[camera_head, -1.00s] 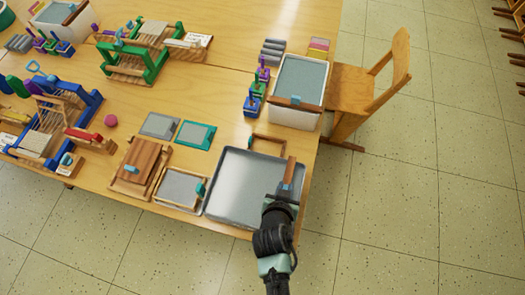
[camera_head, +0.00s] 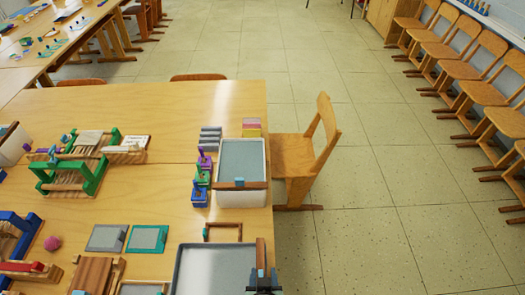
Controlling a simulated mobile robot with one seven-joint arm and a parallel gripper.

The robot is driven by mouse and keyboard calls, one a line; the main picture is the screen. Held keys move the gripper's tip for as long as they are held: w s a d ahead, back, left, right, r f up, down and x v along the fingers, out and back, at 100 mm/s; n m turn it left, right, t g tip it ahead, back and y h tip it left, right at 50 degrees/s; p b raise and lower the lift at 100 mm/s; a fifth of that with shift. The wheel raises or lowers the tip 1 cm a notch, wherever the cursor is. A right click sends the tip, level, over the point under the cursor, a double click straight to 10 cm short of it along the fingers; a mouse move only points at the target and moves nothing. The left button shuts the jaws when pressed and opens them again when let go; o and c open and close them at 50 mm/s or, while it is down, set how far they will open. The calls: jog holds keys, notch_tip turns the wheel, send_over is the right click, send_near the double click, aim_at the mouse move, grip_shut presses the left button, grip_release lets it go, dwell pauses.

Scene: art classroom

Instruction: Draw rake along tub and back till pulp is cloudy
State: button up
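The white tub (camera_head: 262,168) stands at the table's right edge, filled with smooth grey pulp (camera_head: 242,160). A brown wooden bar with a blue grip (camera_head: 239,183), seemingly the rake, lies across the tub's near end. My gripper (camera_head: 264,284) is at the bottom edge of the picture, nearer than the tub and apart from it. It is at the blue part of another upright brown wooden piece (camera_head: 261,252) at the right side of a grey metal tray (camera_head: 181,262). Its fingers are mostly cut off, so I cannot tell whether they grip.
A small wooden frame (camera_head: 223,226) lies between tub and tray. Blue, green and purple stamp-like pieces (camera_head: 200,180) stand left of the tub, with grey rolls (camera_head: 210,138) behind. A wooden chair (camera_head: 300,160) is close on the right. Open floor lies beyond it.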

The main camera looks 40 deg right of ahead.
jog(key=shift+a+r, duration=0.1)
jog(key=shift+a, duration=0.05)
jog(key=v, duration=1.2)
jog(key=shift+s+r+b, duration=0.2)
jog(key=shift+s+b, duration=0.1)
jog(key=shift+b, duration=0.05)
jog(key=shift+a, duration=0.15)
jog(key=w+a+r+n+t, duration=0.1)
jog(key=w+r+t, duration=0.2)
jog(key=w+r, duration=0.55)
jog(key=w+a+r+n+t, duration=0.1)
jog(key=w+r+t, duration=0.35)
jog(key=r, duration=0.75)
jog(key=w+a+r+n+t, duration=0.1)
jog(key=w+r+t, duration=0.1)
jog(key=w+r, duration=0.7)
jog(key=s+a+r+n+t+y, duration=0.1)
jog(key=s+a+r+t, duration=0.2)
jog(key=r, duration=0.9)
jog(key=s+a+r+n+t+y, duration=0.1)
jog(key=s+a+r+t+y, duration=0.1)
jog(key=r, duration=1)
jog(key=s+a+r+n+t+y, duration=0.2)
jog(key=s+a+r+t, duration=0.1)
jog(key=r, duration=0.9)
jog(key=s+t, duration=0.1)
jog(key=t, duration=0.1)
jog(key=shift+s+a+r+t, duration=0.15)
jog(key=shift+s+a+t, duration=0.15)
jog(key=shift+a+t, duration=0.05)
